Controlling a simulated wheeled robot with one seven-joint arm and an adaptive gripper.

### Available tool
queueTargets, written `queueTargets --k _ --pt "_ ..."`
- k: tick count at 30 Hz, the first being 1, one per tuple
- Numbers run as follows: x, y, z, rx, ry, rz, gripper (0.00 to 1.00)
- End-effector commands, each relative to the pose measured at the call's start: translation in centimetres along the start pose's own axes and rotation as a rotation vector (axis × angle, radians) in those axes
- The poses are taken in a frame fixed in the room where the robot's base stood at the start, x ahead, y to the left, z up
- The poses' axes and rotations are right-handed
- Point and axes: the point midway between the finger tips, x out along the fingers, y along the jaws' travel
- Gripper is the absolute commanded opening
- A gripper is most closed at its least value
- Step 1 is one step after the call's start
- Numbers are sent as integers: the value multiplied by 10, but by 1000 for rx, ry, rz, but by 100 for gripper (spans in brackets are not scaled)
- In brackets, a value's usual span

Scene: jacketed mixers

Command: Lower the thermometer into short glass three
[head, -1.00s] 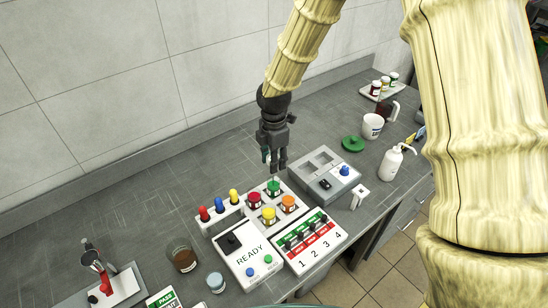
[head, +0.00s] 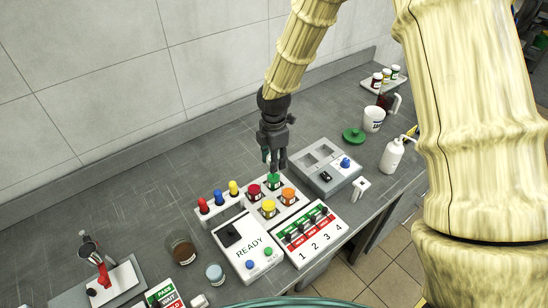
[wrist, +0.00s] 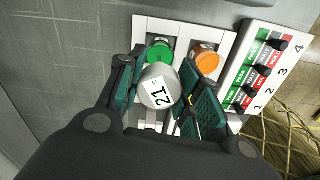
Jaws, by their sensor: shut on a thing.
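My gripper (head: 275,162) is shut on the thermometer (wrist: 157,92), whose round grey head reads "21" between the fingers in the wrist view. In the head view the thermometer cannot be made out clearly. The gripper hangs just above the green short glass (head: 273,181), at the back of a white holder. The red (head: 254,191), yellow (head: 269,208) and orange (head: 289,195) short glasses stand in the same holder. In the wrist view the green glass (wrist: 158,52) lies just beyond the thermometer head. Whether the thermometer's tip is inside a glass is hidden. I see no numbers on the glasses.
A READY box (head: 245,245) and a numbered switch panel (head: 310,237) stand in front of the holder. A rack with red, blue and yellow tops (head: 219,203) is at left. A grey device (head: 325,168) stands close at right. Open bench lies at the back left.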

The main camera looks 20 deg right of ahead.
Motion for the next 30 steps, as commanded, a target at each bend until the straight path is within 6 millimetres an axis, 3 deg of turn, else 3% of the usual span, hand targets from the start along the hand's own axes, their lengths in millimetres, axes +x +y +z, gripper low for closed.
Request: queueTargets --k 10,11,15,21,26,30 --pt "2 0 0 0 0 0 18" --pt "2 0 0 0 0 0 38" --pt "2 0 0 0 0 0 60" --pt "2 0 0 0 0 0 60" --pt "2 0 0 0 0 0 81" --pt "2 0 0 0 0 0 81"
